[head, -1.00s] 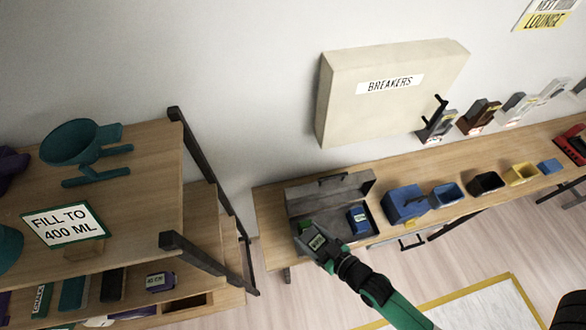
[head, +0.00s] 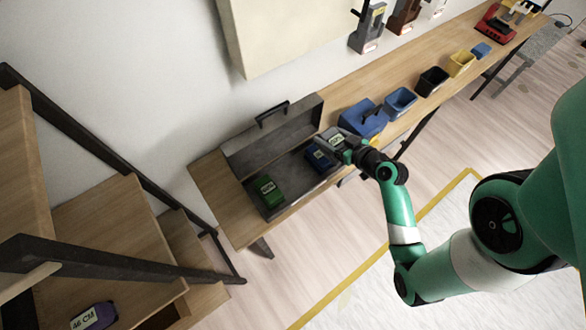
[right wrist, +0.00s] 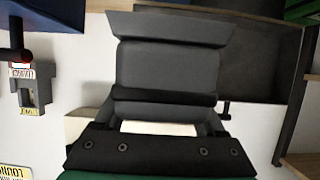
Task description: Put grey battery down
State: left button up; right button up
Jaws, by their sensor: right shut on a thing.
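The grey battery (head: 334,139) has a pale label. My right gripper (head: 346,148) is shut on it and holds it at the right end of the open grey toolbox (head: 238,160), beside the blue battery (head: 319,158). I cannot tell whether it touches the toolbox. The green battery (head: 268,191) stands in the toolbox's left part. My left gripper is not in view.
A blue box with a handle (head: 362,118) stands close right of the toolbox on the wooden bench (head: 212,190). Small blue, black and yellow bins (head: 461,63) follow. The toolbox floor between the green and blue batteries looks free. A shelf stands at the left.

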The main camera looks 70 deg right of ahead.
jog(key=w+a+f, duration=0.2)
jog(key=w, duration=0.1)
jog(key=w+a+f+b, duration=0.1)
jog(key=w+a+f, duration=0.1)
jog(key=w+f, duration=0.1)
jog(key=w+a+f+b, duration=0.1)
jog(key=w+a+f, duration=0.1)
jog(key=w+f, duration=0.1)
jog(key=shift+w+a+f, duration=0.15)
jog(key=shift+a+f, duration=0.1)
jog(key=shift+a, duration=0.15)
jog(key=shift+w+a+f, duration=0.1)
jog(key=shift+w, duration=0.15)
jog(key=shift+w+a+f+b, duration=0.15)
jog(key=shift+f+b, duration=0.85)
jog(key=shift+f, duration=0.75)
jog(key=shift+f, duration=0.2)
jog(key=o, duration=1.5)
jog(key=shift+r, duration=0.1)
